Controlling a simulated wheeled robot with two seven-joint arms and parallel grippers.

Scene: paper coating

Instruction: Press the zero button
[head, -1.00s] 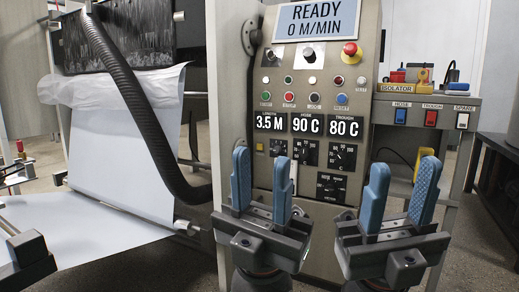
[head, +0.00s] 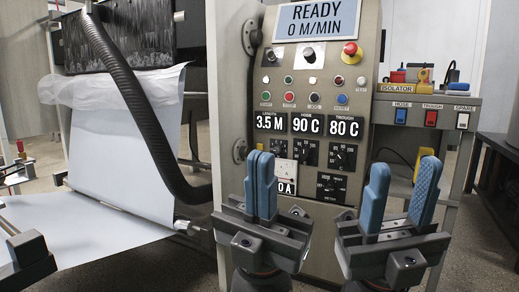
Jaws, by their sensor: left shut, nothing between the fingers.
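The control panel (head: 360,100) faces me and carries a length display (head: 270,121) reading 3.5 M. A small yellow button (head: 260,147) sits just under that display; no label on it is readable, so I cannot confirm that it is the zero button. My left gripper (head: 261,155) is shut and empty, its blue fingers pointing up together. Its tips appear just below the yellow button, partly covering the panel there; I cannot tell the gap in depth. My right gripper (head: 404,164) is open and empty, in front of the panel's lower right edge.
A red emergency knob (head: 350,49) and rows of small coloured buttons are higher on the panel. A meter (head: 284,173) and dials lie behind my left fingers. A black hose (head: 135,100) and white paper (head: 120,150) are at left. A switch shelf (head: 425,105) stands at right.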

